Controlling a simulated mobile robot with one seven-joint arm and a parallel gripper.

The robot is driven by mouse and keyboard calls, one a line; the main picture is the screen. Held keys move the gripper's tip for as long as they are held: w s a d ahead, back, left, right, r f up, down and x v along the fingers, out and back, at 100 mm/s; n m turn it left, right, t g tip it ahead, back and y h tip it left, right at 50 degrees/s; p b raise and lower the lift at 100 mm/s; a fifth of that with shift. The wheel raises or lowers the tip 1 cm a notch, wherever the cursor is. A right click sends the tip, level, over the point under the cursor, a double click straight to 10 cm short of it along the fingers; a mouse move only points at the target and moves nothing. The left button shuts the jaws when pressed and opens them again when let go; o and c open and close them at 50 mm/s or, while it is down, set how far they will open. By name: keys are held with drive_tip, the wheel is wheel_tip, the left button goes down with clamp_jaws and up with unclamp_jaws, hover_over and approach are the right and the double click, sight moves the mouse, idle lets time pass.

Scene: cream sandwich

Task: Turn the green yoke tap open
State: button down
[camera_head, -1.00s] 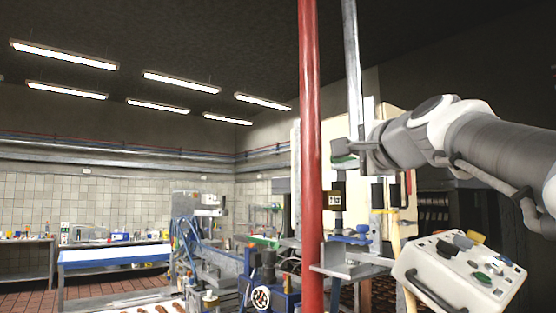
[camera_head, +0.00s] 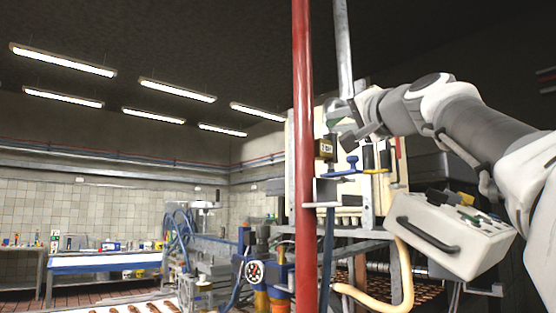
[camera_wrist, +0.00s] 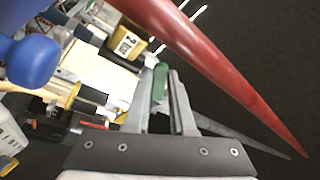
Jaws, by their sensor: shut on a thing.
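The green yoke tap (camera_wrist: 160,82) shows as a green piece at my fingertips in the wrist view. My gripper (camera_wrist: 168,88) is shut on it, and the fingers hide part of it. In the head view my gripper (camera_head: 347,128) is at the upper right, just right of the red pipe, with the fingers reaching left. The tap is small and mostly hidden there, so its turn angle cannot be told.
The red upright pipe (camera_head: 304,100) stands close to my gripper and also crosses the wrist view (camera_wrist: 215,55). A yellow-and-black labelled box (camera_wrist: 126,42) and a blue handle (camera_wrist: 32,62) are nearby. A white control box (camera_head: 455,240) stands at the lower right.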

drive_tip(key=n+y+b, duration=0.1)
drive_tip(key=n, duration=0.1)
drive_tip(key=w+d+f+n+y+b, duration=0.1)
drive_tip(key=n+b, duration=0.1)
drive_tip(key=d+f+n+y+b, duration=0.1)
drive_tip(key=n+b, duration=0.1)
drive_tip(key=n, duration=0.1)
drive_tip(key=shift+w+f, duration=0.2)
drive_tip(key=shift+w+d+n+g+y, duration=0.3)
drive_tip(key=shift+n+y, duration=0.4)
drive_tip(key=shift+n, duration=0.65)
drive_tip(key=shift+w+d+n+g+y, duration=0.15)
drive_tip(key=shift+d+n+y, duration=0.2)
drive_tip(key=shift+n+y, duration=0.65)
drive_tip(key=shift+w+d+n+g+y, duration=0.3)
drive_tip(key=shift+n+y, duration=0.1)
drive_tip(key=shift+n, duration=1.25)
drive_tip(key=shift+n, duration=0.3)
drive_tip(key=c, duration=0.8)
unclamp_jaws()
drive_tip(key=shift+o, duration=0.2)
